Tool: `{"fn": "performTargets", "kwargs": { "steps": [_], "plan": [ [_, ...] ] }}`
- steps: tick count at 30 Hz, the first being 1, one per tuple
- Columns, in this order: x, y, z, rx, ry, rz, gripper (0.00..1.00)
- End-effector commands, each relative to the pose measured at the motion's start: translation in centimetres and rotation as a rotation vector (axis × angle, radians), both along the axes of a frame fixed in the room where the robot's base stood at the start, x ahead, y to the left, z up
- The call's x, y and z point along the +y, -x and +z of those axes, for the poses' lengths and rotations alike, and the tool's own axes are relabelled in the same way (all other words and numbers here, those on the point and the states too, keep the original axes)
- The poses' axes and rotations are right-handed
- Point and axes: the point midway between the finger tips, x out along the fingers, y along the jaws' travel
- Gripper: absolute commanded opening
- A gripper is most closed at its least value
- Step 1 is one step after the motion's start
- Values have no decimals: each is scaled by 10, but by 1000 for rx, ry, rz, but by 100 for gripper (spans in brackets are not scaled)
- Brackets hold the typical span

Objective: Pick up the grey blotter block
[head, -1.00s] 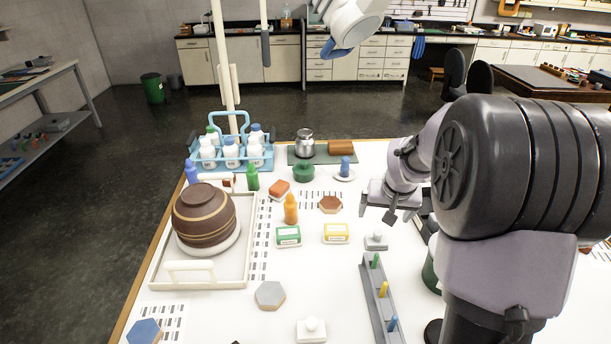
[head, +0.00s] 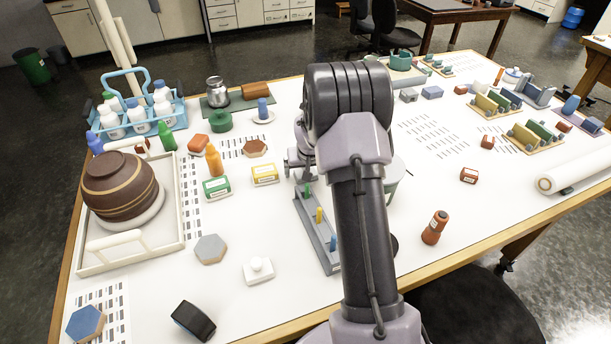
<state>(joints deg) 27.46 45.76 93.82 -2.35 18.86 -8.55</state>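I cannot make out the grey blotter block now. A small grey knobbed block stood between the yellow-labelled box (head: 265,174) and the pegged rack (head: 318,232) in the earlier head view; that spot is now largely covered by my arm and gripper. My gripper (head: 297,172) is low over the table, just right of the yellow box and at the rack's far end. Its fingers are small and mostly hidden, so I cannot see whether they hold anything. A similar whitish knobbed block (head: 258,270) sits in the open, left of the rack's near end.
Left stands a tray (head: 178,238) with a brown bowl (head: 120,190). A blue bottle carrier (head: 180,122) is behind it. A green-labelled box (head: 216,187), an orange bottle (head: 213,160) and a grey hexagon (head: 210,249) are nearby. The table right of my arm has open patches.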

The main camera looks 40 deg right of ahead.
Motion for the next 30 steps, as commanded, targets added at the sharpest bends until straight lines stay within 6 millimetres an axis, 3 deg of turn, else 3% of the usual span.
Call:
{"fn": "performTargets", "kwargs": {
  "steps": [4, 5, 12, 15, 22, 30],
  "plan": [
    [0, 0, 1, 0, 0, 0, 91],
    [0, 0, 1, 0, 0, 0, 87],
    [0, 0, 1, 0, 0, 0, 40],
    [0, 0, 1, 0, 0, 0, 25],
    [0, 0, 8, -2, 1, 1, 25],
    [0, 0, 78, -3, 2, 1, 25]
  ]
}}
